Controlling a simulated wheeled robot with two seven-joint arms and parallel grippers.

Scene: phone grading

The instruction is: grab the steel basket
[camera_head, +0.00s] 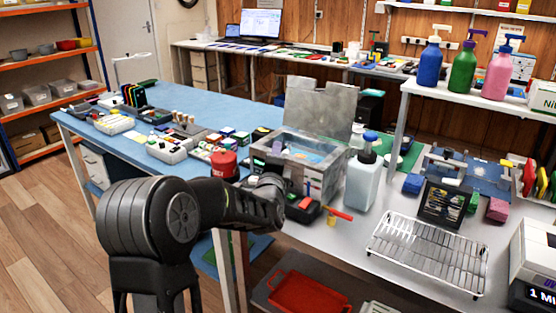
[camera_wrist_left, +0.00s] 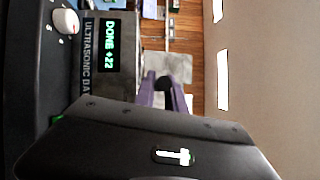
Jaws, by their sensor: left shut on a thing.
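The grey ultrasonic bath (camera_head: 328,170) stands on the bench with its lid raised. In the left wrist view its display (camera_wrist_left: 109,45) reads "DONE +22". My left arm reaches across to the bath's front, and the gripper (camera_head: 272,172) is at its near side, mostly hidden by my wrist. In the left wrist view the purple fingers of my left gripper (camera_wrist_left: 164,92) are closed on a small black piece (camera_wrist_left: 163,83), which looks like the steel basket's handle. The basket's body cannot be made out clearly; the bath's inside is only partly visible. My right gripper is not in view.
A wire rack (camera_head: 428,255) lies empty at the front right. A white bottle with a blue top (camera_head: 362,180) stands close to the bath's right side. A red container (camera_head: 223,163) stands left of the bath. A raised shelf holds pump bottles (camera_head: 464,70).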

